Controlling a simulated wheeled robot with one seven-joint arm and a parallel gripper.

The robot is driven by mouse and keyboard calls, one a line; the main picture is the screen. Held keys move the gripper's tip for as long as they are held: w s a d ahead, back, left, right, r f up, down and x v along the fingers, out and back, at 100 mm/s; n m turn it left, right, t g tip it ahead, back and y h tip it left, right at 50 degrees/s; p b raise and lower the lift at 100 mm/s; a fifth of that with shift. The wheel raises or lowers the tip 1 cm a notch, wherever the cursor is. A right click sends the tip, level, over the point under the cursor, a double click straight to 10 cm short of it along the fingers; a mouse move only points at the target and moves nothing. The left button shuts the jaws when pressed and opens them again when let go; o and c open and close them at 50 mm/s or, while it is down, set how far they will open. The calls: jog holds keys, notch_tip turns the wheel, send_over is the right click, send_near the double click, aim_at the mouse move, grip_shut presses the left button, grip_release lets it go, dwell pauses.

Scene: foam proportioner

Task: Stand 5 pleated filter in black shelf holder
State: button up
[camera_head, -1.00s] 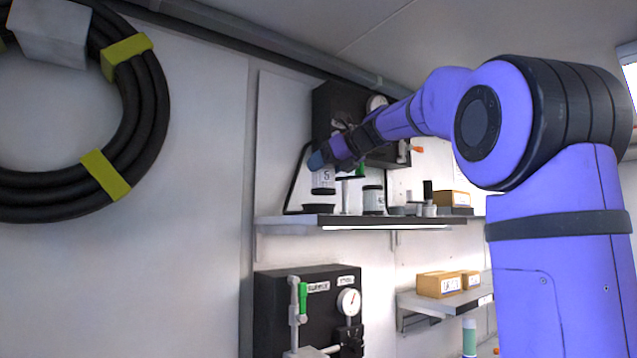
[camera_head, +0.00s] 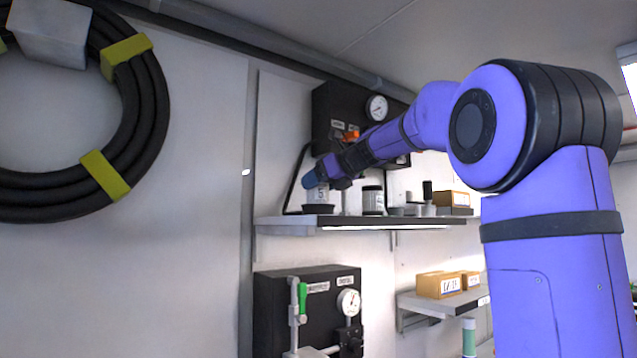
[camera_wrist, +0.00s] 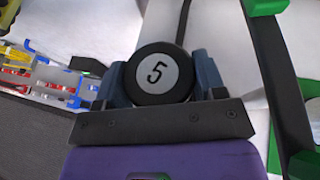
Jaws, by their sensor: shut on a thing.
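The filter marked 5 (camera_head: 319,195) is a white pleated cylinder with a dark top, upright at the left end of the upper shelf. My gripper (camera_head: 318,178) is shut on its top from above. In the wrist view the filter's black cap (camera_wrist: 158,73) with a white "5" label sits between my two blue fingers (camera_wrist: 160,82). The black holder (camera_head: 317,209) is a low dark ring on the shelf directly under the filter. The filter's lower end is at the holder; I cannot tell whether it is fully seated.
The upper shelf (camera_head: 290,222) also bears a dark-lidded white canister (camera_head: 372,200) just right of my gripper, and a cardboard box (camera_head: 450,198) farther right. A black panel with a gauge (camera_head: 376,108) is behind my arm. A black hose coil (camera_head: 150,110) hangs at left.

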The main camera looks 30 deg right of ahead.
jog(key=shift+f, duration=0.1)
jog(key=o, duration=1)
jog(key=shift+o, duration=0.2)
jog(key=shift+r, duration=0.25)
jog(key=shift+s+d+r, duration=0.1)
jog(key=shift+s+r, duration=0.1)
jog(key=v, duration=1.1)
jog(key=shift+s, duration=0.3)
